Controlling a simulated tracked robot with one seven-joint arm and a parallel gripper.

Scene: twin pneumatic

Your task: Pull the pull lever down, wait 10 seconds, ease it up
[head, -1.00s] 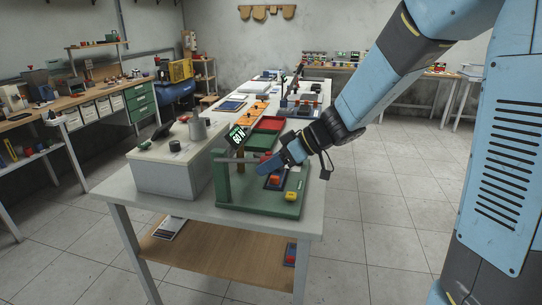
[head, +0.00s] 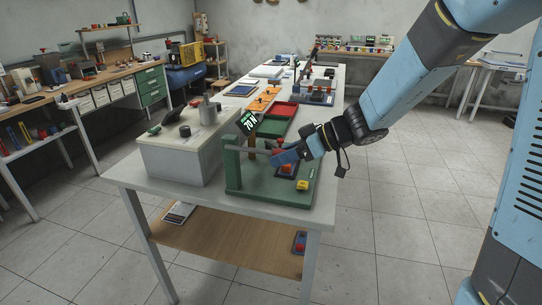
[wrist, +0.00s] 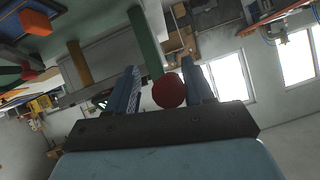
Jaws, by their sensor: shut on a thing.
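The lever rig is a green base (head: 258,191) on the near end of the white table, with a green upright at its left. The grey lever bar (head: 244,150) runs from the upright to my gripper (head: 281,157) and looks nearly level. My gripper's blue fingers are closed around the lever's end. In the wrist view a round red knob (wrist: 168,91) sits between the fingertips.
A yellow block (head: 302,185) and a red-topped block (head: 288,169) are on the base near my gripper. A white box (head: 172,161) stands at the left. Red and green trays (head: 281,110) lie behind. The floor at the right is clear.

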